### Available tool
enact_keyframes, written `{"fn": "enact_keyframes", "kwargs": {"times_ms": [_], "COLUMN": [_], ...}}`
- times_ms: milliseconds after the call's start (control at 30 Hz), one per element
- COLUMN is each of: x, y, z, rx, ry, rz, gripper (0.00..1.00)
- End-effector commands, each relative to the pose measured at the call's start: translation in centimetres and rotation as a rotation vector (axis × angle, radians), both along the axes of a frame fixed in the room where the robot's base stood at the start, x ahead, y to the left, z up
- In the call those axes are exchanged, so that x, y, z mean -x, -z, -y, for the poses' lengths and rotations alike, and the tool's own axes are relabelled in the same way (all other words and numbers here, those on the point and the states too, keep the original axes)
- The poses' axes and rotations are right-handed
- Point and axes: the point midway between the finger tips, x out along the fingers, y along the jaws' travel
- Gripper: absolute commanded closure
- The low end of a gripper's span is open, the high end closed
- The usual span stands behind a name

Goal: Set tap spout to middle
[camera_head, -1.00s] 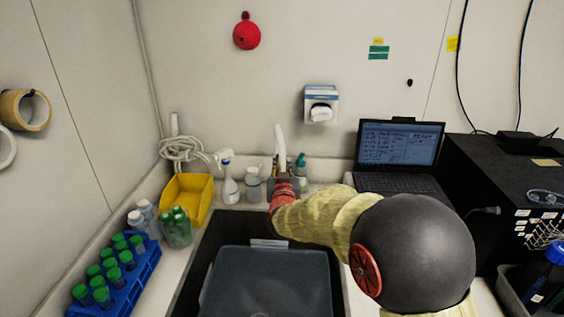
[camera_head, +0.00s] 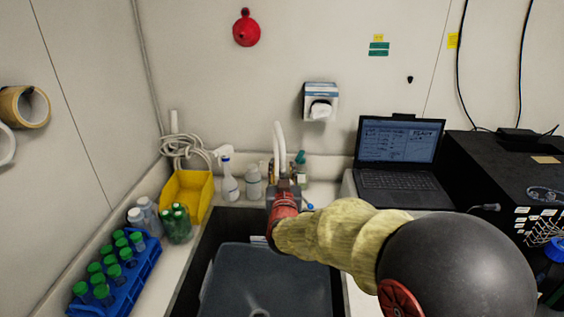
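The white tap spout (camera_head: 280,147) rises at the back edge of the sink (camera_head: 213,226), its curved top against the back wall. The tap's base is hidden behind my arm. My gripper (camera_head: 283,183) is in front of the tap's lower part, with the red wrist just below it. The fingers are small and partly hidden, so whether they touch the spout or how far apart they are is unclear.
A spray bottle (camera_head: 229,182) and a white bottle (camera_head: 254,184) stand left of the tap. A teal-capped bottle (camera_head: 301,167) stands right. A yellow bin (camera_head: 187,193), blue tube rack (camera_head: 135,283) and laptop (camera_head: 400,160) flank the sink. A grey tub (camera_head: 268,278) fills the sink.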

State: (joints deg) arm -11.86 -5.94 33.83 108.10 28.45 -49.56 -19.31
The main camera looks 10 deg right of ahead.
Motion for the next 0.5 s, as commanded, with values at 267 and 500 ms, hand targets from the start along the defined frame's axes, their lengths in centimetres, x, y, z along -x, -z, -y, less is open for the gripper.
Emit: {"fn": "enact_keyframes", "kwargs": {"times_ms": [267,500], "x": [4.6,5.8], "y": [0.0,0.1], "z": [-0.8,-1.0], "rx": [0.001,0.001], "ry": [-0.001,0.000], "rz": [0.000,-0.001], "gripper": [0.68,0.68]}}
